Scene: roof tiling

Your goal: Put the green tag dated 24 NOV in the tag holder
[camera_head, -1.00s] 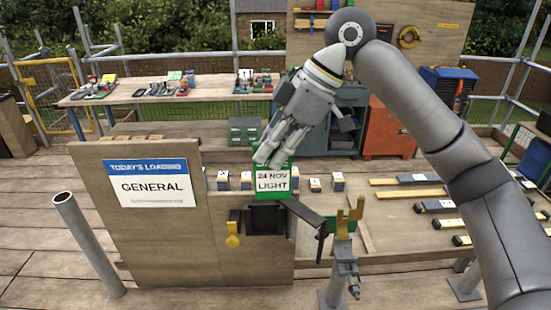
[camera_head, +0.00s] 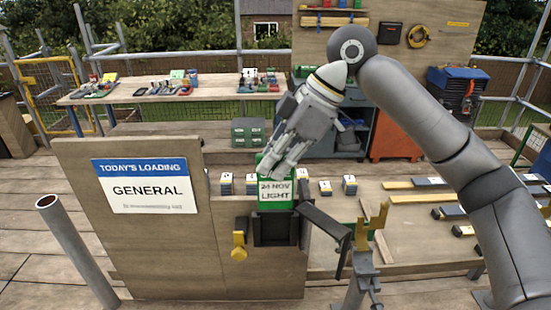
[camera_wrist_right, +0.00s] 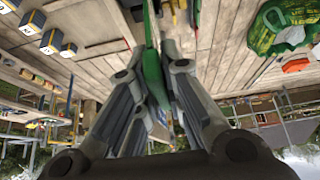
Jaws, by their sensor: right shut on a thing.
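The green tag (camera_head: 276,192) has a white face reading "24 NOV LIGHT". It is upright, and my right gripper (camera_head: 272,168) is shut on its upper part. The tag's edge also shows between the fingers in the right wrist view (camera_wrist_right: 152,72). The black tag holder (camera_head: 276,232) is fixed to the front of the wooden board. The tag's lower edge is at the holder's top opening; I cannot tell whether it is inside. A dark flat arm (camera_head: 322,220) extends right from beside the holder. My left gripper is not in view.
The board (camera_head: 70,190) carries a "TODAY'S LOADING GENERAL" sign (camera_head: 148,186). A yellow knob (camera_head: 239,246) sits left of the holder. A yellow forked stand (camera_head: 372,236) is at its right. Several small labelled stacks (camera_head: 349,184) lie behind. A grey pole (camera_head: 75,245) stands front left.

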